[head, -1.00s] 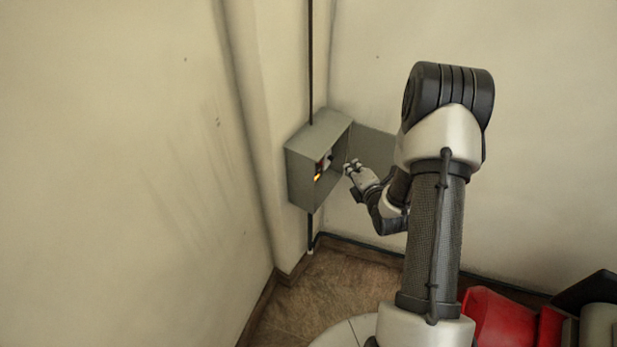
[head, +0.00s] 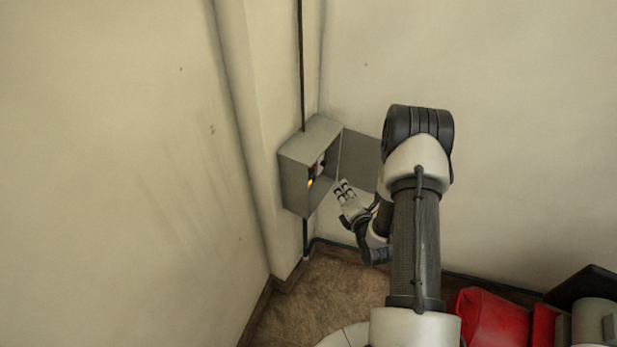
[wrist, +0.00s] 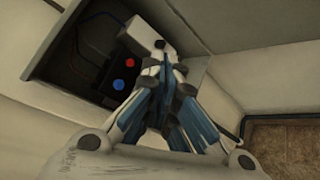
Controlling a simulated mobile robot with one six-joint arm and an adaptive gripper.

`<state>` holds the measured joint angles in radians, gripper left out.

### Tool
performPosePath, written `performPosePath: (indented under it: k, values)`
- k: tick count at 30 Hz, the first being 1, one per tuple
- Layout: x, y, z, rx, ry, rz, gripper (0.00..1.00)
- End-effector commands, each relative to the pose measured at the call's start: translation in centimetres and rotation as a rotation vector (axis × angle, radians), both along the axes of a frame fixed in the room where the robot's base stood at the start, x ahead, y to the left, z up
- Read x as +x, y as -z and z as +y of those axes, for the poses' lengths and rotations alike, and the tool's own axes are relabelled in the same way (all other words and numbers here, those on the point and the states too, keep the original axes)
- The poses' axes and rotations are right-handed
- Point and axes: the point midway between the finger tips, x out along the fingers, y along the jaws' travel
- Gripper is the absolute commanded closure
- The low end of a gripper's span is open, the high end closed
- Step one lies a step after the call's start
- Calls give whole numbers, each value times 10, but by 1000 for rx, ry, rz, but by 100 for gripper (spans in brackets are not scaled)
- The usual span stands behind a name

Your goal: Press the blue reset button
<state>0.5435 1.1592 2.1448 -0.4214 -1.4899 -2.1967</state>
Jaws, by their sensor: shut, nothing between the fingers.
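The blue button (wrist: 118,86) is a round cap on a dark panel inside an open wall box. In the head view, the grey box (head: 294,186) hangs in the corner with its opening facing right; the blue button cannot be made out there. My gripper (head: 343,187) is shut and empty, just outside the box's opening, near its lower right edge. In the wrist view, the shut fingers (wrist: 166,68) lie to the right of the blue button, apart from it in the picture. The exact depth gap is unclear.
A red button (wrist: 130,62) sits close above the blue one. The open door (head: 360,158) extends to the right behind my gripper. A dark conduit (head: 301,60) runs above the box. Red objects (head: 490,318) stand at lower right.

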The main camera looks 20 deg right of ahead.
Motion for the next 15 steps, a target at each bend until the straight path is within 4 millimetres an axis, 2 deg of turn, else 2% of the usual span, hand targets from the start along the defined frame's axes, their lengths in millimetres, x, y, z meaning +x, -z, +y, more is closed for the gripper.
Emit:
performPosePath:
  k: [9, 15]
  values:
    - [36, -1, 30, 0, -5, -2, 100]
    - [51, 1, 40, -1, -2, -1, 100]
